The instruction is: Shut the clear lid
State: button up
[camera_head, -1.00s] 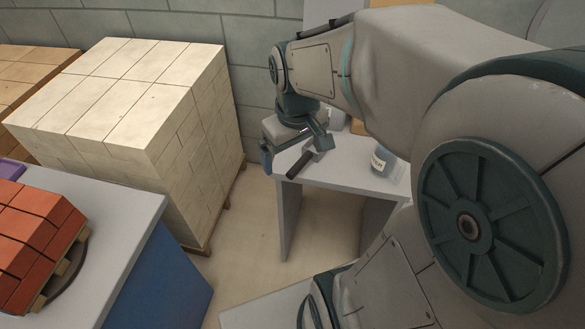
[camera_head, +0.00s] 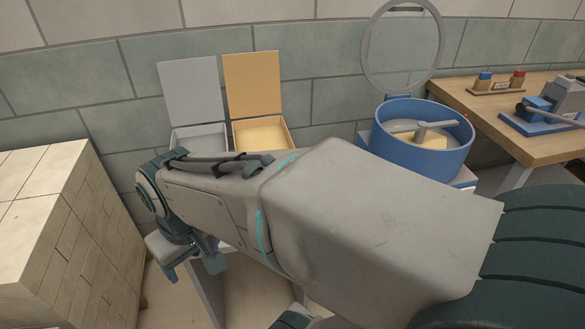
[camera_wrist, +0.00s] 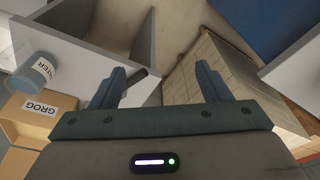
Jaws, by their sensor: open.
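The clear lid (camera_head: 403,50) is a round see-through disc with a grey rim. In the head view it stands upright, open, at the back of a round blue tub (camera_head: 418,160). A grey bar with paddles and a pale block show inside the tub. My gripper (camera_head: 192,268) is low at the left of the head view, well away from the lid and touching neither lid nor tub. In the wrist view my gripper (camera_wrist: 160,82) has its two fingers apart with nothing between them. The lid is not in the wrist view.
Grey (camera_head: 190,85) and yellow (camera_head: 253,82) box lids stand open against the wall. A stack of pale bricks (camera_head: 70,220) is at the left. A wooden bench (camera_head: 490,115) is right of the tub. The wrist view shows a jar (camera_wrist: 35,78) beside a GROG box (camera_wrist: 38,110).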

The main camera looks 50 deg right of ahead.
aim_at(389, 6)
jog(key=z, duration=2.5)
jog(key=k, duration=0.6)
jog(key=u, duration=0.4)
jog(key=i, duration=1.1)
jog(key=u, duration=0.25)
